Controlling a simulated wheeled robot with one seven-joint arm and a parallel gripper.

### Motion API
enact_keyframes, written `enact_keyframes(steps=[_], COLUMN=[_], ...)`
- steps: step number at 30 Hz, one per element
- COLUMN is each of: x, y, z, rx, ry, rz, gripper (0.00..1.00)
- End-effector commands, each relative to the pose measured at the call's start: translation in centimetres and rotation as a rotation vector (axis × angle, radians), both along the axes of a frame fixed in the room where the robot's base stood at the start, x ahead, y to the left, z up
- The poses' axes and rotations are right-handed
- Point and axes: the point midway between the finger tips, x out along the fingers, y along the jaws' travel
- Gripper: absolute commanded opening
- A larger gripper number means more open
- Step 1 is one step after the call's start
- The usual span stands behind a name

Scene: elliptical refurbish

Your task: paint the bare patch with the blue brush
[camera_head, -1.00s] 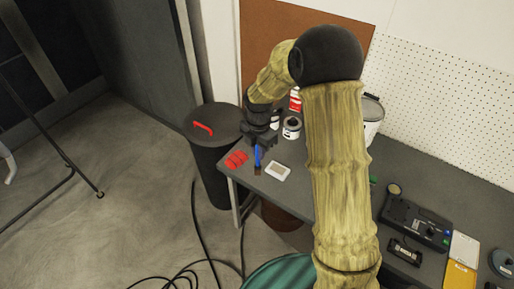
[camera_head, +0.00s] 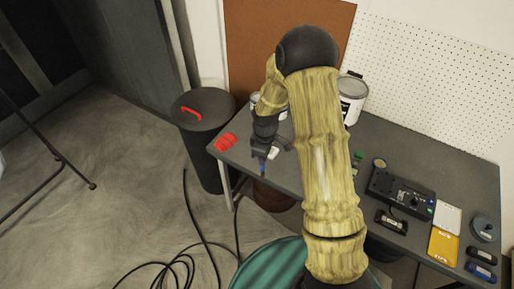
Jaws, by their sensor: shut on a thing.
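My gripper (camera_head: 264,153) is shut on the blue brush (camera_head: 263,166), which points down near the front edge of the workbench. Only a short blue part of the brush shows clearly; its bristle tip is too small to make out. A small white panel (camera_head: 274,154) lies on the bench right beside my gripper and is partly hidden by it. The bare patch on it cannot be made out now. Whether the brush touches anything cannot be told.
A red object (camera_head: 226,142) lies on the grey bench (camera_head: 326,185) left of my gripper. A white bucket (camera_head: 351,98) is at the back. A black device (camera_head: 401,194) and batteries (camera_head: 481,258) lie right.

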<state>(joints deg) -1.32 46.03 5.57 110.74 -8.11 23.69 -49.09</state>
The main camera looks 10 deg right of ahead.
Motion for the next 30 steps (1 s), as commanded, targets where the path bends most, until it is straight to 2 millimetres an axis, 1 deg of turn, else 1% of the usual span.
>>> enact_keyframes(steps=[1,6,12,15,18,21,30], x=[-0.3,-1.0,-2.1,-2.5,-2.8,-2.9,-2.9], y=[-0.4,-1.9,-3.5,-4.1,-4.5,-4.6,-4.6], z=[-0.9,-3.3,-6.0,-7.0,-7.6,-7.8,-7.8], rx=[-0.001,-0.005,-0.010,-0.013,-0.014,-0.013,-0.012], ry=[0.005,0.007,0.009,0.007,0.007,0.004,0.004], rz=[-0.090,-0.412,-0.786,-0.938,-1.035,-1.076,-1.079], gripper=[0.00,0.00,0.00,0.00,0.00,0.00,0.00])
